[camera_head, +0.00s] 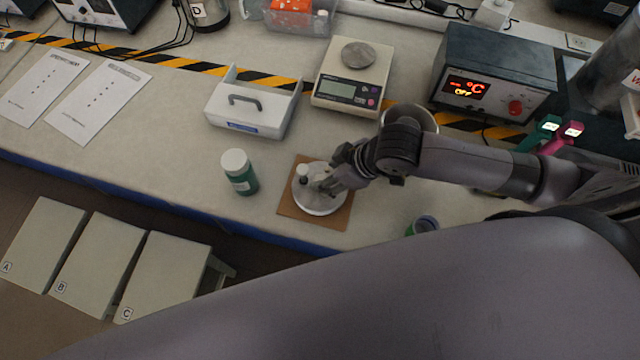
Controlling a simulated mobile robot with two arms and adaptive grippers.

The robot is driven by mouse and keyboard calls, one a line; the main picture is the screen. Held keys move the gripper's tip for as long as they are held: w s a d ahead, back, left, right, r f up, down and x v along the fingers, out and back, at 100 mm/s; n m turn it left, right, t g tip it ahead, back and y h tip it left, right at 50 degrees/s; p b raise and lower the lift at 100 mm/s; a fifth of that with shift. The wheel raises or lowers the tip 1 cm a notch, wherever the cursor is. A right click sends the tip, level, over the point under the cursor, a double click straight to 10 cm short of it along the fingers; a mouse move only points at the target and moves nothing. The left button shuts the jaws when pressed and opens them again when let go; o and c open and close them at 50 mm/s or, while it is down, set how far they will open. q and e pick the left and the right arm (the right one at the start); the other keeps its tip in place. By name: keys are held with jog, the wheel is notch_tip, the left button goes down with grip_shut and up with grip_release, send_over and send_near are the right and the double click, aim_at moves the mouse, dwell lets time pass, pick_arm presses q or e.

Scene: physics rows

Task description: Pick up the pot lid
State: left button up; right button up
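The pot lid (318,203), a round whitish disc with a small pale knob (302,171) showing near its upper left, lies on a square brown board (288,205) near the table's front edge. My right gripper (333,182) reaches in from the right, with its dark fingers over the right part of the lid. The fingers overlap the lid in the picture, and I cannot tell whether they are closed on anything. A round metallic rim, perhaps the pot (425,113), shows partly hidden behind my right arm. My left gripper is not in view.
A green bottle with a white cap (239,172) stands left of the board. A white handled box (250,110) and a scale (352,78) stand behind. A heater-like unit (494,72) is at the back right. A small green container (424,225) is partly hidden by my arm.

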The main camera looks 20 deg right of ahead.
aim_at(309, 201)
jog(key=x, duration=0.4)
jog(key=shift+s+f+p, duration=0.1)
jog(key=shift+f+p, duration=0.05)
jog(key=shift+p, duration=0.2)
grip_shut()
dwell(0.6)
